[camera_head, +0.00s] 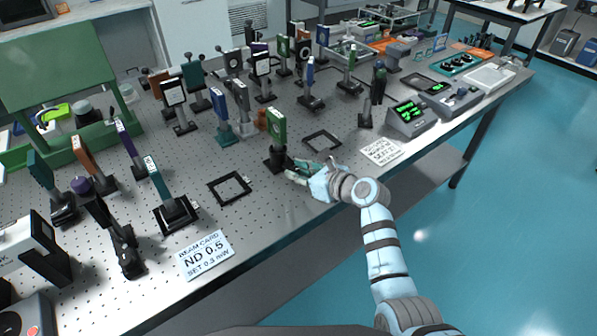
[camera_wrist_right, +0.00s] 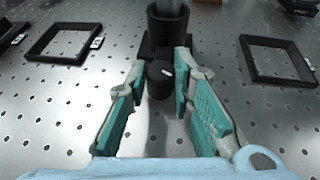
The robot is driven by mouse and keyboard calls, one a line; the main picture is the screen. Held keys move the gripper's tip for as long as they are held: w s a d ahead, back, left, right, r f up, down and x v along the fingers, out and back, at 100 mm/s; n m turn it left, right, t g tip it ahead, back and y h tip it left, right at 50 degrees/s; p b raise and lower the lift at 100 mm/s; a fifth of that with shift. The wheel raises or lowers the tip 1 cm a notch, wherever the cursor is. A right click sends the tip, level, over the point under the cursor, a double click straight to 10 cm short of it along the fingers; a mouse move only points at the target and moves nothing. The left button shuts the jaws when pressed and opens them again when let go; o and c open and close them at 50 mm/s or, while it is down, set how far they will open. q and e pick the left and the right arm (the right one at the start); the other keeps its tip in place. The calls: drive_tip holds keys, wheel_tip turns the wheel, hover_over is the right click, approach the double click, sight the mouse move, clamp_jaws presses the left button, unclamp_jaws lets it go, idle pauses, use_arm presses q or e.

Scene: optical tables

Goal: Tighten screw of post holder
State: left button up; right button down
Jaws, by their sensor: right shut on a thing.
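A black post holder (camera_head: 276,158) carrying an upright green plate (camera_head: 277,126) stands near the table's front edge. In the right wrist view, the post holder (camera_wrist_right: 168,22) is at the top centre, with its metal post rising out of it. Its black screw knob (camera_wrist_right: 160,86), with a small white mark on top, faces my wrist. My right gripper (camera_head: 293,172) reaches in from the right, low beside the holder. In the wrist view its teal-padded fingers (camera_wrist_right: 161,72) are on both sides of the knob, shut on it. My left gripper is out of view.
Black square frames lie flat on the perforated table to the left (camera_head: 229,187) and right (camera_head: 322,141) of the holder. A beam card (camera_head: 206,254) and another label card (camera_head: 381,151) lie near the front edge. Several mounted optics stand behind.

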drive_tip(key=c, duration=1.4)
unclamp_jaws()
drive_tip(key=v, duration=1.2)
